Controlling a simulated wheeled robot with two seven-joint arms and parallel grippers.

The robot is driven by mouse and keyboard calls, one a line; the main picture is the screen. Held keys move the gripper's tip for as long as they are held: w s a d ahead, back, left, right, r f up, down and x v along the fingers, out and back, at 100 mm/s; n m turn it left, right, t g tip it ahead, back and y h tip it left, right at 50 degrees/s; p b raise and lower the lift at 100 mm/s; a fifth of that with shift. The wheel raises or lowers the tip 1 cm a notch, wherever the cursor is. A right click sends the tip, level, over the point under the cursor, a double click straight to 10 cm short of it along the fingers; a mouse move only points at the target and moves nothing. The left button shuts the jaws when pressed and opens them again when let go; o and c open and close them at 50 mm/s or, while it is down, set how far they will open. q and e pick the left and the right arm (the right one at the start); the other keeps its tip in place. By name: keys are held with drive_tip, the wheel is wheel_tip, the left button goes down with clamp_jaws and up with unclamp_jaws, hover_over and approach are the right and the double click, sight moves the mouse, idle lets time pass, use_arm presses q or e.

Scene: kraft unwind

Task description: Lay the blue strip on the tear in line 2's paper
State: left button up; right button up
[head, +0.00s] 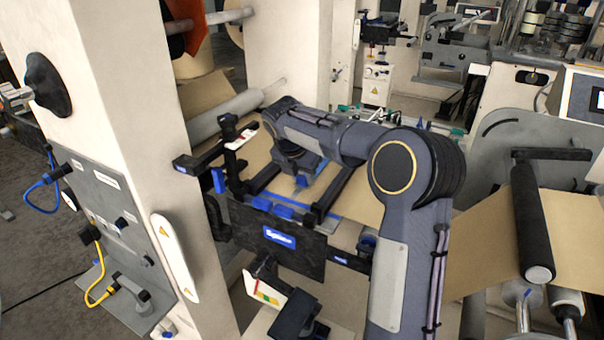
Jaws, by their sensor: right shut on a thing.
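My right arm comes up from the bottom right, bends at its elbow and reaches left over the splice table (305,252). My right gripper (301,181) points down over the paper between the table's dark rails and is shut on a blue strip (318,184). The strip lies low, close to the paper; I cannot tell whether it touches. The tan paper web (362,200) runs under my arm. I cannot make out the tear; my wrist and the rails cover much of that area. My left gripper is not in view.
A cream machine post (135,130) stands close on the left, with a dark knob (45,84) and blue and yellow cables. A dark clamp arm (205,158) sticks out by the table. A black roller (532,225) and more tan paper are at the right.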

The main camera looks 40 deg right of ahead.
drive_tip(key=shift+f, duration=0.2)
idle(0.7)
drive_tip(key=o, duration=0.9)
drive_tip(key=shift+o, duration=0.2)
drive_tip(key=v, duration=0.6)
drive_tip(key=shift+a+r, duration=0.2)
drive_tip(key=shift+r, duration=0.15)
drive_tip(key=shift+s+a+r, duration=0.2)
drive_tip(key=shift+s+r, duration=0.05)
drive_tip(key=shift+r, duration=0.3)
